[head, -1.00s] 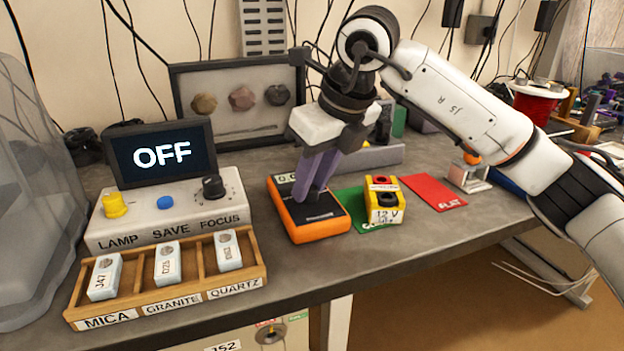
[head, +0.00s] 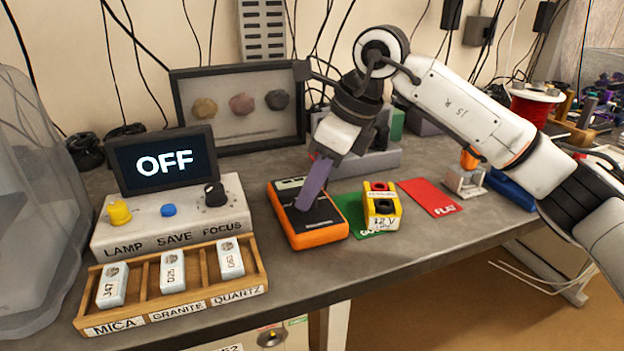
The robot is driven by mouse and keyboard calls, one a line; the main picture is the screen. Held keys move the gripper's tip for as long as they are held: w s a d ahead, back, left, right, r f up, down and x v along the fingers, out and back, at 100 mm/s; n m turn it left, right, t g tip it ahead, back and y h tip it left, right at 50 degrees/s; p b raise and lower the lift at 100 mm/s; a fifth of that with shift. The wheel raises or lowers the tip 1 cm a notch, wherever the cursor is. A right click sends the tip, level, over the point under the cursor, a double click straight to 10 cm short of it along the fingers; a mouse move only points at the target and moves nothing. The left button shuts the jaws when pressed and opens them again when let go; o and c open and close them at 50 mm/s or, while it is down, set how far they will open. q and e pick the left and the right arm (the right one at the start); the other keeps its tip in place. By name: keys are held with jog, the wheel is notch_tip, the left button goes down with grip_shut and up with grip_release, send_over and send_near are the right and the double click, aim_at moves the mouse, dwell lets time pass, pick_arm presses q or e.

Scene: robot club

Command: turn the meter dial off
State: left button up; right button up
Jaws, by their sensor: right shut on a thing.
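The orange meter (head: 322,236) with a black face lies on the grey bench in the middle of the head view. My left gripper is not in view.
A yellow 12 V block (head: 382,205) stands just right of the meter, on a green card (head: 352,208). A red card (head: 430,197) lies further right. The lamp box (head: 170,228) and wooden sample tray (head: 262,273) stand left. The front edge is near.

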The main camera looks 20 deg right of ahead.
jog(key=shift+w+d+r+n+g+y+p, duration=0.1)
jog(key=shift+n+g+y+p, duration=0.3)
jog(key=shift+n+p, duration=1)
jog(key=shift+n+b, duration=0.3)
jog(key=shift+n, duration=0.1)
jog(key=o, duration=1)
jog(key=v, duration=1)
jog(key=shift+w+r, duration=0.15)
jog(key=shift+w, duration=0.05)
jog(key=shift+p, duration=0.3)
